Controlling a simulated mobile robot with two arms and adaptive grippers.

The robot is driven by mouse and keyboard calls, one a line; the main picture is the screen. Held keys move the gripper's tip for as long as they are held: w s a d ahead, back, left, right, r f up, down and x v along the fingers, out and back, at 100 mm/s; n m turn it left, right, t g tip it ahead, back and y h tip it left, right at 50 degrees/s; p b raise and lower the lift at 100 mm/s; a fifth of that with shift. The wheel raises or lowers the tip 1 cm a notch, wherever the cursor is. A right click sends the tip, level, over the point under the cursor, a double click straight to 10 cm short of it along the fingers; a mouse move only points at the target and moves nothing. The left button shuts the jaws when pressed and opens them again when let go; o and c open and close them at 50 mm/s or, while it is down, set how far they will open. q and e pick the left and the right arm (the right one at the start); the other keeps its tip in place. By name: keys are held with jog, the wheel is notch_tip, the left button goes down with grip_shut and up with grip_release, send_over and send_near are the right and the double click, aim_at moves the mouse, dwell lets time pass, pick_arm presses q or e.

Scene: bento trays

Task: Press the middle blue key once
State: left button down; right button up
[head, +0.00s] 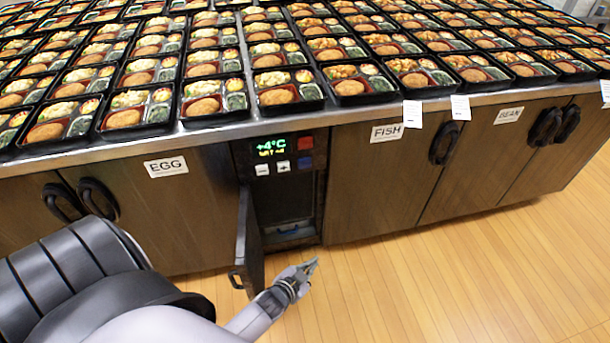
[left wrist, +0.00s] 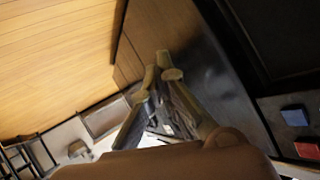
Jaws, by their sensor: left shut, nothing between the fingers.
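A dark control panel (head: 262,172) with a lit display reading about +4°C is set in the counter front. A blue key (head: 305,161) sits on it below a red key (head: 305,143), right of two small white keys. I see only one blue key clearly. In the left wrist view the blue key (left wrist: 295,116) and red key (left wrist: 306,150) show at the right edge. My left gripper (head: 312,264) is shut and empty, low in front of the counter and well below the panel. Its fingertips (left wrist: 166,63) touch nothing that I can see. My right gripper is not in view.
A narrow door (head: 250,238) stands open below the panel, left of an open dark compartment (head: 288,205) with a bluish item low inside. Cabinets labelled EGG, FISH and BEAN flank it. Many bento trays (head: 207,101) cover the counter top. The wooden floor (head: 450,270) is clear.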

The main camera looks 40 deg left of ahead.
pick_arm(q)
jog(key=w+a+r+m+t+b, duration=0.1)
jog(key=w+a+r+t+b, duration=0.1)
jog(key=r, duration=0.8)
jog(key=w+a+r+m+t+y+b, duration=0.1)
jog(key=w+a+r+t+b, duration=0.2)
jog(key=r, duration=0.7)
jog(key=w+t, duration=0.2)
jog(key=w, duration=0.1)
jog(key=shift+w+a+m, duration=0.2)
jog(key=shift+w+m, duration=0.2)
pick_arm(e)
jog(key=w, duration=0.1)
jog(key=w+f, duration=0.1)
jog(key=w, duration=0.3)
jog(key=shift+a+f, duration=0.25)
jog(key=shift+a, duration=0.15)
